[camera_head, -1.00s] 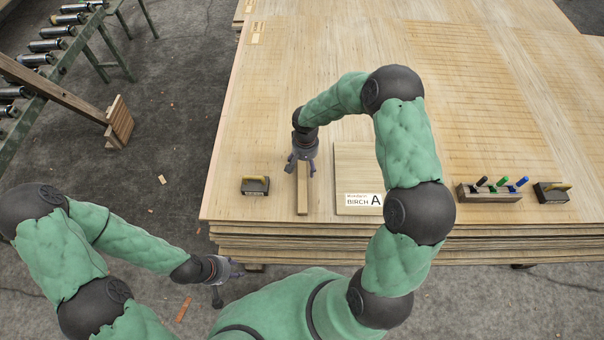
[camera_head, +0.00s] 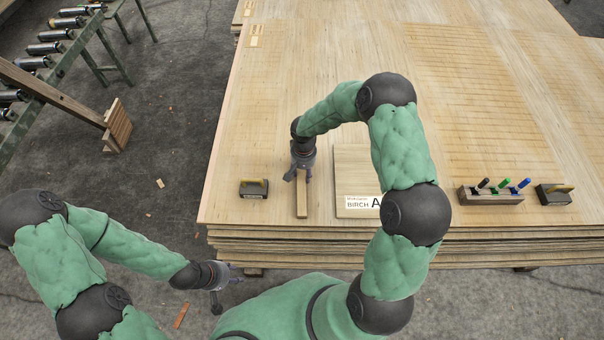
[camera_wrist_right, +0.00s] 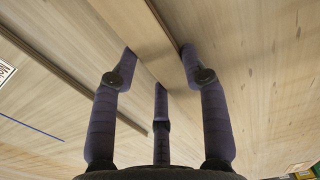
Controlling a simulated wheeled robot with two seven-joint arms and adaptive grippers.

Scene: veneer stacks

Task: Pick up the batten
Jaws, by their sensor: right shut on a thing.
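The batten (camera_head: 302,202) is a short, pale wooden bar lying on the top sheet of the veneer stack, near its front edge. My right gripper (camera_head: 299,176) comes down over its far end, and its fingers hide that end. In the right wrist view the batten (camera_wrist_right: 146,36) runs diagonally between the fingers of my right gripper (camera_wrist_right: 158,62), which are shut on it. I cannot see any gap beneath the batten. My left gripper (camera_head: 229,286) is open and empty, low in front of the stack's left corner.
A black block with a yellow handle (camera_head: 254,189) lies left of the batten. A board with a "BIRCH A" label (camera_head: 362,203) lies to its right. The stack's far part is clear.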

